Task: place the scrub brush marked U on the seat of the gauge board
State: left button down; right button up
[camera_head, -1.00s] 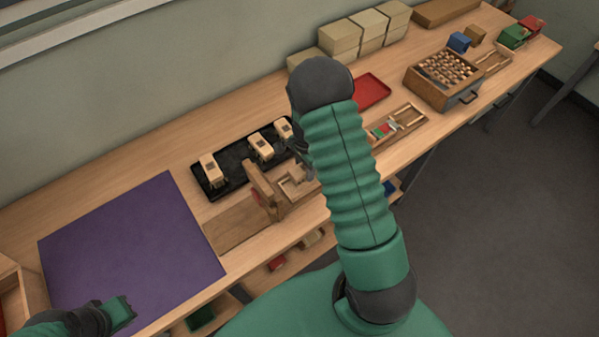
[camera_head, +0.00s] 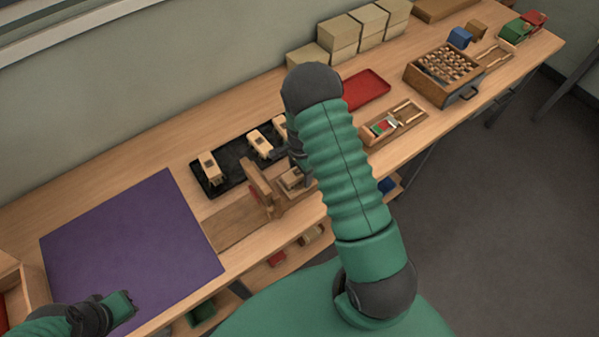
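Several pale wooden scrub brushes are in view. Three of them, a left one (camera_head: 209,167), a middle one (camera_head: 260,144) and a partly hidden one (camera_head: 280,126), sit on a black tray (camera_head: 235,184). Their letters are too small to read. The wooden gauge board (camera_head: 232,222) lies in front of the tray, with an upright piece (camera_head: 262,188). A pale block (camera_head: 291,179), seemingly a brush, is at its seat, right by my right gripper (camera_head: 301,176). My arm hides much of that gripper, so its grip is unclear. My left gripper (camera_head: 122,306) is over the purple mat's front edge.
The purple mat (camera_head: 130,240) covers the bench's left part. Right of my arm are a red tray (camera_head: 366,90), a wooden tray with coloured pieces (camera_head: 393,124) and a box with several pegs (camera_head: 440,85). Cardboard boxes (camera_head: 340,36) stand at the back.

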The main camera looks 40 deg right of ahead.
aim_at(299, 171)
jog(key=shift+a+r, duration=0.1)
jog(key=shift+r, duration=0.15)
notch_tip(299, 171, up, 12)
jog(key=shift+a+b, duration=0.15)
jog(key=shift+b, duration=0.2)
